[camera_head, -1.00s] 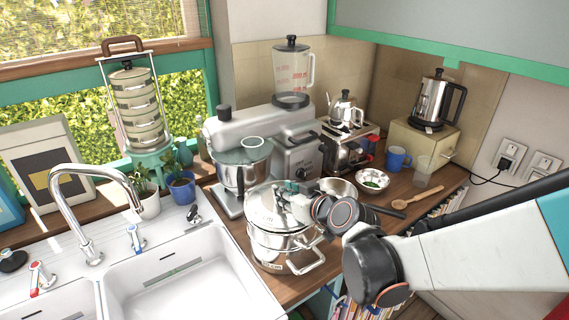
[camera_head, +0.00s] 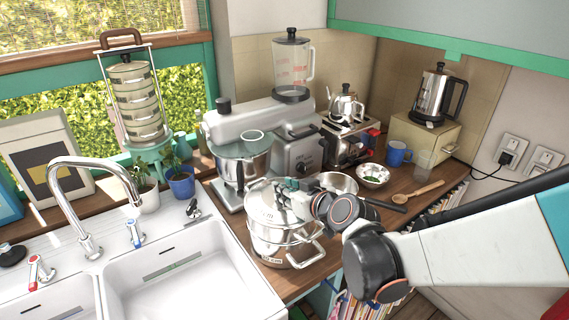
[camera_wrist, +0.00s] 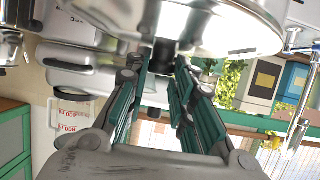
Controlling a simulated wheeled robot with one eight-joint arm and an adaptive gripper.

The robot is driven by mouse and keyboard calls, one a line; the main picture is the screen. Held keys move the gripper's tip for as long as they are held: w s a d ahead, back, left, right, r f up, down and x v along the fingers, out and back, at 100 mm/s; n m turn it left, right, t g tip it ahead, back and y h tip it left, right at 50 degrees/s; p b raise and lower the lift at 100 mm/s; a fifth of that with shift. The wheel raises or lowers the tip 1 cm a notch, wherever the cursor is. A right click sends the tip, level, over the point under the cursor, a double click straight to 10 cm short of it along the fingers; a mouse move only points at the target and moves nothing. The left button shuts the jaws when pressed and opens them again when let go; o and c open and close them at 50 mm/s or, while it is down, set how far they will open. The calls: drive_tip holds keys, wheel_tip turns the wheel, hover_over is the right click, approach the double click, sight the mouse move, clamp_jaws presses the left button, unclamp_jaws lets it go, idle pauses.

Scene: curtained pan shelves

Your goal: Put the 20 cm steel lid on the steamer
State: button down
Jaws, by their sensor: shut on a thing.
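The steel lid (camera_head: 264,208) is over the steamer (camera_head: 282,252) in the head view, slightly tilted. I cannot tell whether its rim touches the steamer's rim. The steamer is a steel stacked pot with side handles on the wooden counter beside the sink. My gripper (camera_wrist: 166,66) is shut on the lid's dark knob (camera_wrist: 163,55). The lid's shiny surface (camera_wrist: 215,30) fills the top of the wrist view. In the head view, my gripper (camera_head: 291,193) partly covers the lid's right side.
A stand mixer (camera_head: 262,122) with a bowl stands behind the steamer. A steel pan (camera_head: 338,183), a small bowl (camera_head: 373,175) and a wooden spoon (camera_head: 420,195) lie to the right. The white sink (camera_head: 190,275) is at the left.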

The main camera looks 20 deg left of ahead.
drive_tip(key=shift+f, duration=0.15)
drive_tip(key=c, duration=1.3)
unclamp_jaws()
